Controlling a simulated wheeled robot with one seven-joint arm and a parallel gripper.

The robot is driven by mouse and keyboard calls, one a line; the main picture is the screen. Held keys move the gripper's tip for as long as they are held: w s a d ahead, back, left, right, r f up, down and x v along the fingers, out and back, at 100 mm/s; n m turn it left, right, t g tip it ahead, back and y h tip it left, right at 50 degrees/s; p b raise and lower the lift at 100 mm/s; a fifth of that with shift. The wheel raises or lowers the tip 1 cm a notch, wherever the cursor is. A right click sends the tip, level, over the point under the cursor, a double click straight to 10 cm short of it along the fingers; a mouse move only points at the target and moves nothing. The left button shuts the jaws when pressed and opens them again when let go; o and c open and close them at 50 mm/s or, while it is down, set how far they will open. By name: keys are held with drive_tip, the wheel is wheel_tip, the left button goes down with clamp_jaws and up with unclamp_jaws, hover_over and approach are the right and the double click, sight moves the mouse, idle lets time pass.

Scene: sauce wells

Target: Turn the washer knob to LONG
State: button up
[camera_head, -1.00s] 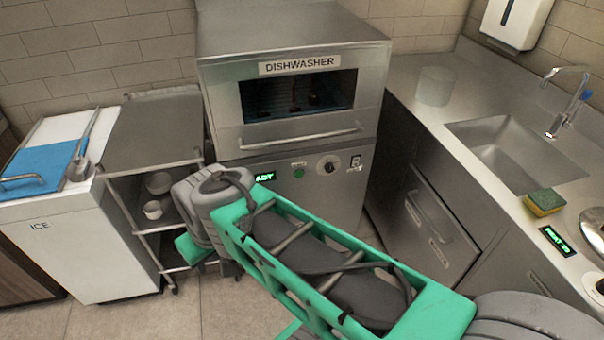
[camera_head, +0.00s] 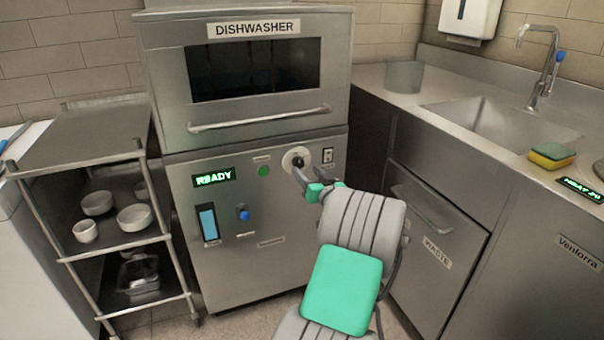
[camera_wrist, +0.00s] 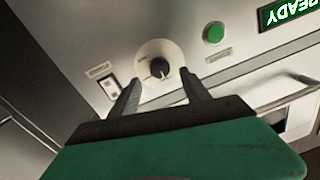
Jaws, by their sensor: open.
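The dishwasher (camera_head: 240,225) stands in the middle of the head view, with its door closed and its display (camera_head: 214,178) reading READY. The washer knob is a dark knob on a round pale dial (camera_head: 297,155) at the upper right of the control panel. In the wrist view the black knob (camera_wrist: 159,68) sits upright on its dial, beyond the fingertips. My gripper (camera_head: 312,176) is open in front of the dial. In the wrist view its two dark fingers (camera_wrist: 158,82) stand apart, one either side of the knob's lower part. The dial's lettering is too small to read.
A green button (camera_head: 264,171) is left of the dial and a rocker switch (camera_head: 327,156) is right of it. The door handle (camera_head: 260,119) juts out above.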

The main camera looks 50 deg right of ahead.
sight(300, 164)
drive_tip(key=x, duration=0.4)
drive_tip(key=shift+w+d, duration=0.1)
drive_tip(key=shift+w, duration=0.15)
drive_tip(key=shift+c, duration=0.4)
clamp_jaws()
